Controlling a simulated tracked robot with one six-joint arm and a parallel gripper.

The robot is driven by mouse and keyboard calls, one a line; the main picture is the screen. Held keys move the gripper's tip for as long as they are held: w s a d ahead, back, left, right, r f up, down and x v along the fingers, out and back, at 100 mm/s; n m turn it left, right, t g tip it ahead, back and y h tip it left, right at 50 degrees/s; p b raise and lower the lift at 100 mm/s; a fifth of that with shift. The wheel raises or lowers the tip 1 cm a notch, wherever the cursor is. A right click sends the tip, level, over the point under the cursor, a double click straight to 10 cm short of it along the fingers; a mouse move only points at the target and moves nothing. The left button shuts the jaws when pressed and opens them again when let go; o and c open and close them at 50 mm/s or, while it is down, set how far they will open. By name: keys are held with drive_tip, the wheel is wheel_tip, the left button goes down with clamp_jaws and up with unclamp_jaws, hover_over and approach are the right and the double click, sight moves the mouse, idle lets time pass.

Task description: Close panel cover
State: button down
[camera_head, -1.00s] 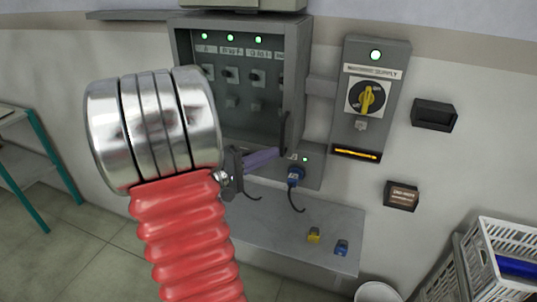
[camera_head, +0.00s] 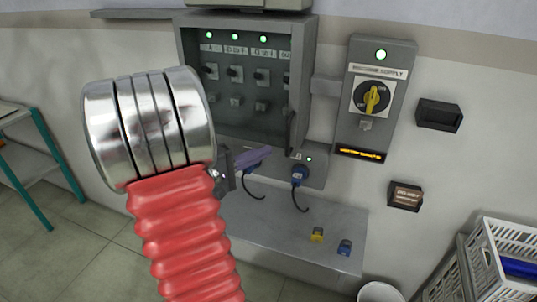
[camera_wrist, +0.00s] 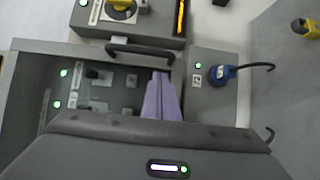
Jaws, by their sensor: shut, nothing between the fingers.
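The grey panel box (camera_head: 307,70) hangs on the wall, with switches, labels and green lights showing inside its front. A dark upright handle (camera_head: 291,133) shows at the box's right side; it also appears in the wrist view (camera_wrist: 142,50). I cannot make out a separate cover pane or how far the cover stands from the frame. My gripper (camera_head: 268,150) has its purple fingers together and empty, in front of the box's lower right part. In the wrist view the fingertips (camera_wrist: 160,74) point toward the handle, apart from it in the picture. My red and silver arm hides the box's lower left.
A machine supply box (camera_head: 398,92) with a yellow rotary switch is to the right. A blue plug (camera_head: 298,175) with a cable sits below the panel. A white crate (camera_head: 490,240) stands lower right.

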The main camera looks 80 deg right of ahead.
drive_tip(key=v, duration=1)
drive_tip(key=shift+w, duration=0.25)
idle(0.4)
